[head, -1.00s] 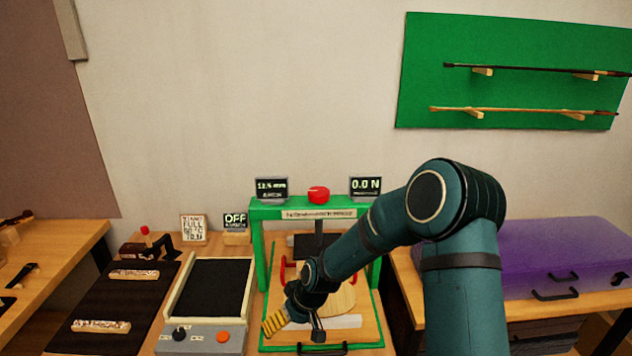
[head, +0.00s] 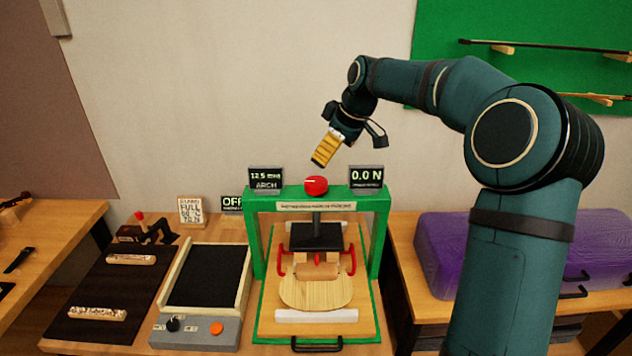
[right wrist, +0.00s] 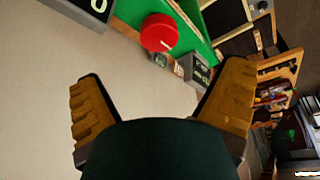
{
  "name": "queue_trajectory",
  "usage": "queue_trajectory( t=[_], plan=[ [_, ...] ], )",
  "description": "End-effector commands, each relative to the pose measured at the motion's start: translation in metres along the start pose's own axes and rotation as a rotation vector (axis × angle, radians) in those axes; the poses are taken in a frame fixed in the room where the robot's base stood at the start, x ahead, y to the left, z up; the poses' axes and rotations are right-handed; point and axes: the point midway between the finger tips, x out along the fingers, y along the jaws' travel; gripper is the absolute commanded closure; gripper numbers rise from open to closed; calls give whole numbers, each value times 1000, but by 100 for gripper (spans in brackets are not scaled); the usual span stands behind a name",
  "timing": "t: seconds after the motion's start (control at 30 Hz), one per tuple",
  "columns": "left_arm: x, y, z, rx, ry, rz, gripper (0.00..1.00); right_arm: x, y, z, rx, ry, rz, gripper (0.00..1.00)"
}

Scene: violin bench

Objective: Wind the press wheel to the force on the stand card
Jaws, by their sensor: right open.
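The press wheel (head: 316,186) is a small red knob on top of the green press frame (head: 383,225). It also shows in the right wrist view (right wrist: 159,33), beyond the fingers. My right gripper (head: 321,163) is open and empty above the wheel, not touching it, its yellow fingers pointing down and left. The force display (head: 366,177) reads 0.0 N, and the arch display (head: 266,179) reads about 12.5 mm. The stand card (head: 191,211) leans at the back left; its small print is too blurred to read fully. My left gripper is not in view.
Under the press are a black plate (head: 316,237), red clamps and a wooden plate (head: 316,291). A hot plate (head: 207,275) with a knob and orange button stands left, beside a display reading OFF (head: 231,204). A purple case (head: 440,240) lies right.

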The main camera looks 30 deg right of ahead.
Motion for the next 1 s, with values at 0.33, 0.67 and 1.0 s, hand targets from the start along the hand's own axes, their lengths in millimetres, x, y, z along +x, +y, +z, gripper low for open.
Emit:
queue_trajectory(
  t=[0.33,0.67,1.0],
  plan=[
    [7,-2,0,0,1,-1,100,72,-1,1,0,-3,-4,5],
    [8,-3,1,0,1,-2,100,106,-1,0,0,-2,-3,5],
    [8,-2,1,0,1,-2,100,109,-1,0,0,-2,-2,8]
  ],
)
